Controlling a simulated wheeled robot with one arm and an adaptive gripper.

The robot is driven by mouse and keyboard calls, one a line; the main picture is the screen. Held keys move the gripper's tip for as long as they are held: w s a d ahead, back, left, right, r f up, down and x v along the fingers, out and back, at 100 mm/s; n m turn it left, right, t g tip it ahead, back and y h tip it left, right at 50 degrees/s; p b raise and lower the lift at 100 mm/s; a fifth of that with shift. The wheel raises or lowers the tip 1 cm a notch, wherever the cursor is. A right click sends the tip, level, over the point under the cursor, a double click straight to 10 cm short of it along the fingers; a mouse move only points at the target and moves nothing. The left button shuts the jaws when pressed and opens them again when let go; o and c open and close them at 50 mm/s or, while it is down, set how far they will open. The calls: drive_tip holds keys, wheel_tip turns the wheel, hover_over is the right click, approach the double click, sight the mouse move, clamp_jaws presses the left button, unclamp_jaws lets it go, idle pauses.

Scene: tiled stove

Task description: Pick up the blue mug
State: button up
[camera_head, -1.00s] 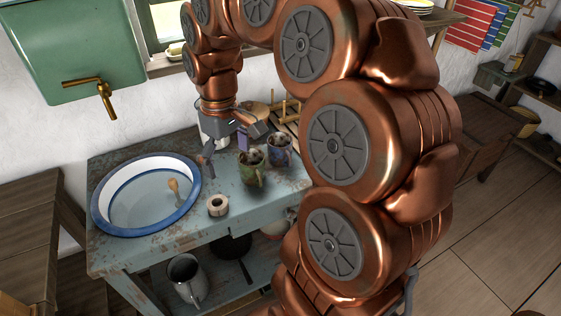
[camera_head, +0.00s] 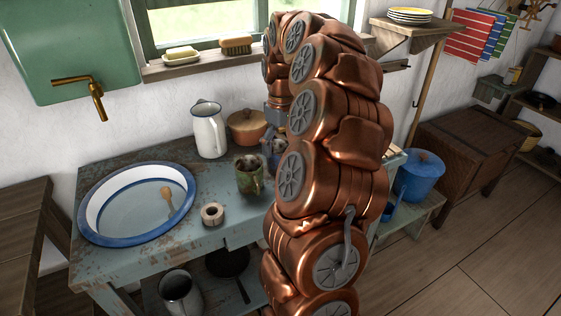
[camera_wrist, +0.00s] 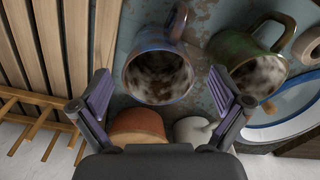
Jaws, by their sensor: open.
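The blue mug (camera_wrist: 158,78) is upright, its dirty inside facing the wrist camera and its handle pointing to the top of that picture. In the head view the mug (camera_head: 267,150) shows only in part, left of my arm, which hides the rest. My gripper (camera_wrist: 160,88) is open and empty, with one finger to each side of the mug's rim in the wrist view. I cannot tell how far above the rim the fingertips are. In the head view my arm hides most of the gripper.
A green mug (camera_head: 249,176) stands close to the blue one. A white jug (camera_head: 208,130) and a lidded brown pot (camera_head: 246,127) stand behind. A wooden rack (camera_wrist: 50,60) is on the wrist view's left. A basin (camera_head: 90,215) and a tape roll (camera_head: 212,214) are at left.

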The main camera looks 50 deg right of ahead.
sight(280, 158)
drive_tip(key=shift+w+f, duration=0.2)
drive_tip(key=shift+f, duration=2.4)
drive_tip(key=c, duration=1.3)
drive_tip(key=shift+o, duration=0.2)
drive_tip(key=shift+r, duration=0.1)
drive_tip(key=shift+r, duration=0.4)
drive_tip(key=c, duration=0.3)
wheel_tip(280, 158, up, 9)
drive_tip(key=shift+r, duration=0.1)
